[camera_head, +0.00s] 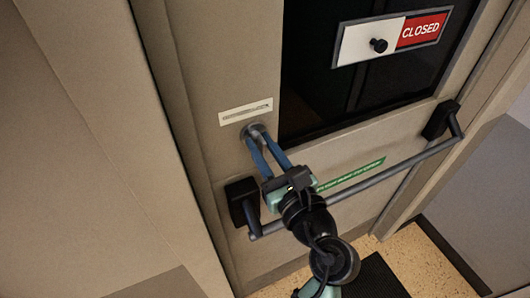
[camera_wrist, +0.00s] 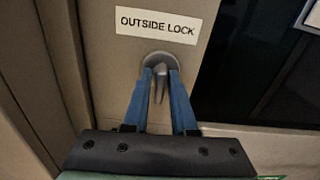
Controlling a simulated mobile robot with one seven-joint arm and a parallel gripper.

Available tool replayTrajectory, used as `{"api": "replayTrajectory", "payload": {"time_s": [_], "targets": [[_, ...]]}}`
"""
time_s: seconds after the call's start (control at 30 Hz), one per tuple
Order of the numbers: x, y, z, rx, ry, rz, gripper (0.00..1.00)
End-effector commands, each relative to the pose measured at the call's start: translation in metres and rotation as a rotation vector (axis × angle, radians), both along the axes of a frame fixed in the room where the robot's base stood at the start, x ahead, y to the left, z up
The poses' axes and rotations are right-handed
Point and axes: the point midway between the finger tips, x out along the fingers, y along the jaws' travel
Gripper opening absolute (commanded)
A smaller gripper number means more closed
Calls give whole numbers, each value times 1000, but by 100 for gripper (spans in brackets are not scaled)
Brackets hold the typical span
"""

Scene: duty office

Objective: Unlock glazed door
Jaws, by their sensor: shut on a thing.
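The glazed door (camera_head: 225,75) is beige with a dark glass pane (camera_head: 310,95) and looks closed. A small round metal lock with a thumb-turn (camera_head: 253,130) sits on the door left of the pane, under a white label. In the wrist view the label reads OUTSIDE LOCK (camera_wrist: 156,22), and the turn (camera_wrist: 158,85) points roughly downward. My gripper (camera_head: 257,140) reaches up to the lock. Its two blue fingers are on either side of the turn, shut on it, and partly hide the lock. The fingertips also show in the wrist view (camera_wrist: 160,72).
A grey push bar (camera_head: 400,165) with black end mounts (camera_head: 243,201) crosses the door below the lock, close under my arm. A green strip (camera_head: 350,174) lies above the bar. A CLOSED sign (camera_head: 422,30) with a black knob is on the glass. A dark mat (camera_head: 372,278) lies on the floor.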

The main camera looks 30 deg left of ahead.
Motion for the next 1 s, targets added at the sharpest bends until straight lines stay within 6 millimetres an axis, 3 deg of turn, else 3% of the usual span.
{"api": "replayTrajectory", "payload": {"time_s": [0.07, 0.1, 0.2, 0.53, 1.0], "targets": [[0, 0, 1, 0, 0, -1, 0], [0, 0, 1, 1, 1, -1, 30], [0, 0, 1, 1, 2, -1, 42], [-2, -3, 0, 2, 4, -1, 42], [-30, -40, 0, 3, 4, -2, 42]]}}
